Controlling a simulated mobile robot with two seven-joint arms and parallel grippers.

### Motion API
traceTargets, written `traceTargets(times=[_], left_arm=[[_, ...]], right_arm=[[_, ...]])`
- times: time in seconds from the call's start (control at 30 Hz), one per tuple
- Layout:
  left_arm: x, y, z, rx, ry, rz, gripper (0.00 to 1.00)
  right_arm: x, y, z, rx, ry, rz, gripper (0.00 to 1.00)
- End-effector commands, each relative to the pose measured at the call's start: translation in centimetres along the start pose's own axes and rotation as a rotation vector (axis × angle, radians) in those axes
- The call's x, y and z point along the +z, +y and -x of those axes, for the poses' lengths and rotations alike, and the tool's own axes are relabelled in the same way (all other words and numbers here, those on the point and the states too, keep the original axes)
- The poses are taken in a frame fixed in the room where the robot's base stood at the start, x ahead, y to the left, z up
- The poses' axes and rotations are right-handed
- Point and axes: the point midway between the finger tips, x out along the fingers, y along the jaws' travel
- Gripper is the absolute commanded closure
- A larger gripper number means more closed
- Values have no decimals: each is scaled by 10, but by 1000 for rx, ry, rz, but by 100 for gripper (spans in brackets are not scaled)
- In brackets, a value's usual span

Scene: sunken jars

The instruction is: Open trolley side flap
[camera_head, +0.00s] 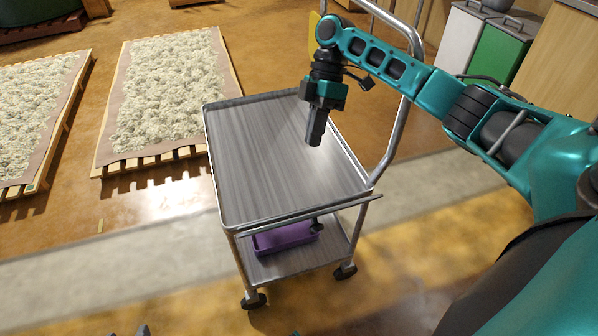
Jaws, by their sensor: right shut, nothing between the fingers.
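The metal trolley (285,150) stands in the middle with a bare, brushed grey top. A thin metal strip (345,205), which looks like the side flap seen nearly edge-on, runs along the trolley's near side. A small dark fitting (316,226) shows just under it. How far the flap is folded I cannot tell. My right gripper (315,143) points down over the trolley top, shut and empty, on the far side from the strip. Whether it touches the top is hard to tell. My left gripper does not clearly show.
A purple bin (285,237) sits on the trolley's lower shelf (300,264). The trolley's tubular handle (397,130) rises at the right, close to my right arm. Pallets with pale fill (170,90) lie at the left. White and green bins (497,52) stand at the back right.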

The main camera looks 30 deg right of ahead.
Motion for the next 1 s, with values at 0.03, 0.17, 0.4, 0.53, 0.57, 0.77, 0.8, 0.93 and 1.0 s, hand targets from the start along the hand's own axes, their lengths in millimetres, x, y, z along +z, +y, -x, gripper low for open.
traceTargets(times=[0.03, 0.17, 0.4, 0.53, 0.57, 0.77, 0.8, 0.93, 1.0], left_arm=[[2, 0, 0, 1, -3, 1, 52], [11, 2, -1, 3, -16, 4, 52], [22, 6, -5, 12, -32, 12, 52], [20, 9, -8, 18, -20, 20, 52], [20, 10, -9, 19, -19, 21, 52], [16, 11, -11, 23, -16, 19, 52], [16, 11, -11, 24, -14, 19, 52], [14, 12, -10, 26, -10, 19, 52], [14, 12, -10, 26, -9, 19, 52]], right_arm=[[1, 0, -4, -2, -1, 0, 100], [1, 0, -19, -2, -2, 1, 100], [1, 0, -70, -4, -1, 1, 100], [1, 0, -98, -3, -1, 1, 100], [1, 0, -104, -3, -1, 0, 100], [6, -18, -121, -1, -3, 0, 100], [6, -20, -123, -1, -3, 1, 100], [7, -25, -128, 0, -1, 0, 100], [7, -26, -129, 0, -1, -1, 100]])
